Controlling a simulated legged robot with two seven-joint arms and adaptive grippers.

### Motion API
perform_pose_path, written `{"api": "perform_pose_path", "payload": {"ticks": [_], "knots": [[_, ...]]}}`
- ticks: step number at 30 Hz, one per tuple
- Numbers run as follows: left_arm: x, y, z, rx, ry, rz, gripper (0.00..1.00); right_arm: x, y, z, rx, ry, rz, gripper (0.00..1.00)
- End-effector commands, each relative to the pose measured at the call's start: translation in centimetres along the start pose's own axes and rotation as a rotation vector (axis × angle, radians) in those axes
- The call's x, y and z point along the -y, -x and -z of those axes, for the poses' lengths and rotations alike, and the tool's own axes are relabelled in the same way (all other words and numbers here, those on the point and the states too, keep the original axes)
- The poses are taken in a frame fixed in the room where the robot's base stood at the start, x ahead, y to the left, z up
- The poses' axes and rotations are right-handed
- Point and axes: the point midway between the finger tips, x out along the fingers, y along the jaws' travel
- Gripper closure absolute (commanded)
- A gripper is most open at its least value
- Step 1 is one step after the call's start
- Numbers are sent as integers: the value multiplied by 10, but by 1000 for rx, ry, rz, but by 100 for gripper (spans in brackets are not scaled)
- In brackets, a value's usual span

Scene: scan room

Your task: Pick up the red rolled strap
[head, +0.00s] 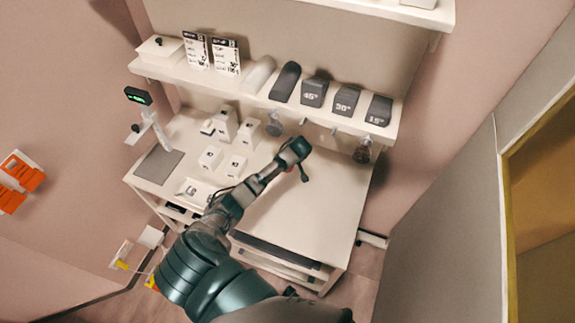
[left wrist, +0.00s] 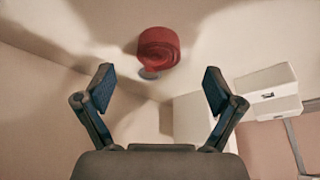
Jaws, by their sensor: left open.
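The red rolled strap (left wrist: 158,46) shows in the left wrist view, ahead of my left gripper (left wrist: 157,90) and between the lines of its two fingers. A small grey round piece (left wrist: 149,73) shows just below the strap. The fingers are wide apart with nothing between them, and the strap is beyond their tips. In the head view my left gripper (head: 298,160) is over the white table, below the wall shelf. I cannot make out the strap in the head view. My right gripper is in neither view.
The white table (head: 320,210) is clear to the right of my arm. Several white blocks (head: 248,130) stand at its left.

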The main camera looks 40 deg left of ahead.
Motion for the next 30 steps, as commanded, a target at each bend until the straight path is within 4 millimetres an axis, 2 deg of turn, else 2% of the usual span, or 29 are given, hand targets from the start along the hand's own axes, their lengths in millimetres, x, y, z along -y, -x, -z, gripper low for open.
{"api": "perform_pose_path", "payload": {"ticks": [12, 19, 20, 27, 29, 30], "knots": [[-2, -50, 2, -2, -1, 1, 7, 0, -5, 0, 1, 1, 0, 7], [-1, -53, 4, -1, -1, -2, 7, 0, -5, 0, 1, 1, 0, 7], [-1, -53, 4, -1, -1, -2, 10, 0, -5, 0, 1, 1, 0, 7], [-1, -53, 4, 0, -1, -1, 70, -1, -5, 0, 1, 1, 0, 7], [-1, -53, 3, 0, -1, -1, 73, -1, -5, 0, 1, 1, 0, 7], [-1, -53, 3, 0, -1, -1, 78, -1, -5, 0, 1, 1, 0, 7]]}}
